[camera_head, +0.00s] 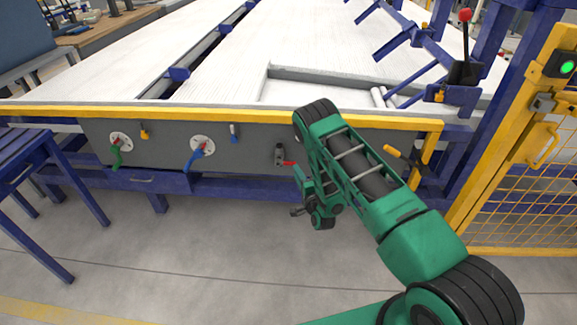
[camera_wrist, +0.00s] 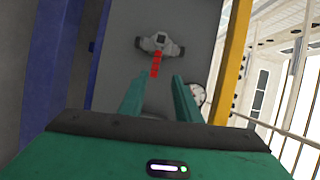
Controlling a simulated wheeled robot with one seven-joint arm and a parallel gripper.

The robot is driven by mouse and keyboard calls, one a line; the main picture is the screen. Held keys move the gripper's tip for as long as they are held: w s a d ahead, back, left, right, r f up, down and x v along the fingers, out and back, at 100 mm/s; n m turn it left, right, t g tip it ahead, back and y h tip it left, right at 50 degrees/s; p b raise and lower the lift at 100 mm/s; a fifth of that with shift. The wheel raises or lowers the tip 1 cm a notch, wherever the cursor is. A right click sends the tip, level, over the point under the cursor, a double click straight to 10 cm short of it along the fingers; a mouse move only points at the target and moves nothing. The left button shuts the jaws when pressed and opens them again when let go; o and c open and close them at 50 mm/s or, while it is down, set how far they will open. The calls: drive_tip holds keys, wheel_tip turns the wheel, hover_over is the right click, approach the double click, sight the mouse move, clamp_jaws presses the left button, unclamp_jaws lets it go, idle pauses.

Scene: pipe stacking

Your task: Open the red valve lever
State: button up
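The red valve lever (camera_head: 288,163) is on the grey front panel of the table, attached to a small grey valve body (camera_head: 279,153). In the wrist view the red lever (camera_wrist: 156,64) hangs from the grey valve body (camera_wrist: 160,43), just ahead of my fingertips. My gripper (camera_wrist: 158,88) is open, its two green fingers apart with nothing held between them. The lever's lower end lies near the gap between the fingertips; I cannot tell whether they touch. In the head view my arm hides the panel right of the valve, and the fingers are not clear.
A green-handled valve (camera_head: 115,150) and a blue-handled valve (camera_head: 200,150) are further left on the panel. A yellow rail (camera_head: 200,112) runs along the table edge. A separate red-knobbed lever (camera_head: 465,15) stands upper right. A yellow fence (camera_head: 515,160) is at right. The floor in front is clear.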

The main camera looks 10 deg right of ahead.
sight(291, 164)
drive_tip(key=shift+m+t, duration=0.3)
drive_tip(key=shift+m, duration=0.2)
drive_tip(key=w, duration=0.3)
drive_tip(key=w+f, duration=0.1)
drive_tip(key=w, duration=0.2)
drive_tip(key=w+a, duration=0.1)
drive_tip(key=w, duration=0.2)
drive_tip(key=shift+w+f, duration=0.2)
drive_tip(key=shift+f, duration=0.05)
clamp_jaws()
